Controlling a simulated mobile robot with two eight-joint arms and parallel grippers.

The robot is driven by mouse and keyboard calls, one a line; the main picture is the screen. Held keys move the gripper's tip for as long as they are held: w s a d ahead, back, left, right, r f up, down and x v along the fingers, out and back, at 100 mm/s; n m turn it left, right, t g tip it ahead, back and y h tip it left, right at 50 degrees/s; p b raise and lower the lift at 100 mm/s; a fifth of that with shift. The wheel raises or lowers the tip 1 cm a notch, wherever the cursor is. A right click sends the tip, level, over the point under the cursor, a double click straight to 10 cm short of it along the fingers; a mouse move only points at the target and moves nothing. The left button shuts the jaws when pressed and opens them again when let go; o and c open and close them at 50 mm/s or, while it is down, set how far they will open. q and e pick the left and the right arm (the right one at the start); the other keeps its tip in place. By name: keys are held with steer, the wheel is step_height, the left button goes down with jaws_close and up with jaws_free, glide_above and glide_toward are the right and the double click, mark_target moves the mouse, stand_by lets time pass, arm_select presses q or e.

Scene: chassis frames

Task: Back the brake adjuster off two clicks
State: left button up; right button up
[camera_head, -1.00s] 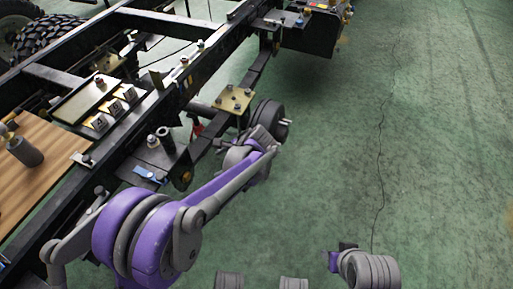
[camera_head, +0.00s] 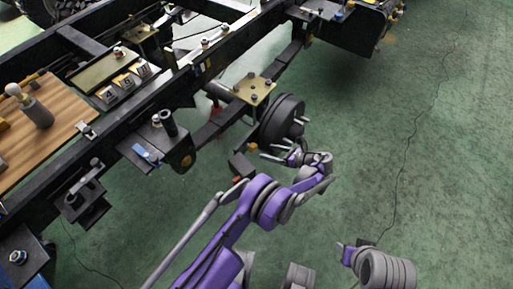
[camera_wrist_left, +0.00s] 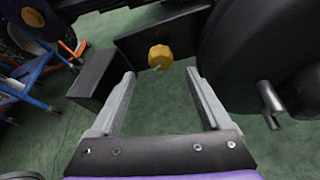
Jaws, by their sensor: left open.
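The brake adjuster looks to be the yellow knob (camera_wrist_left: 160,57) in the left wrist view. It sits against a dark plate beside the round brake drum (camera_wrist_left: 250,60). In the head view, a small yellow knob (camera_head: 253,147) shows just below and left of the drum (camera_head: 282,120). My left gripper (camera_head: 266,152) is open beside the drum, its fingers pointing left toward the knob. In the left wrist view, the knob appears between and beyond the tips of the open gripper (camera_wrist_left: 161,73), with nothing held. Part of my right arm shows low right; I cannot make out its gripper.
A dark block (camera_wrist_left: 93,80) is close to the left finger, and a metal stud (camera_wrist_left: 269,98) sticks out of the drum at right. The black chassis rail (camera_head: 205,65) runs diagonally above. A wooden board (camera_head: 55,120) lies at left. The green floor at right is clear.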

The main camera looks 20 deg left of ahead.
mark_target(255, 149)
arm_select(q)
steer(key=b+x, duration=0.1)
steer(key=x, duration=0.7)
steer(key=shift+c, duration=0.2)
jaws_close()
steer(key=shift+n, duration=0.3)
steer(key=shift+n+t+h, duration=0.3)
steer(key=shift+n+t, duration=0.3)
steer(key=shift+s+n+t, duration=0.1)
steer(key=shift+n+t, duration=0.6)
steer(key=shift+n, duration=0.2)
steer(key=n+t, duration=0.1)
steer(key=n, duration=0.1)
steer(key=n+t, duration=0.1)
steer(key=n, duration=0.1)
steer(key=shift+s+f+t+h, duration=0.1)
steer(key=shift+t+h, duration=0.2)
steer(key=shift+t, duration=0.1)
steer(key=shift+n, duration=0.3)
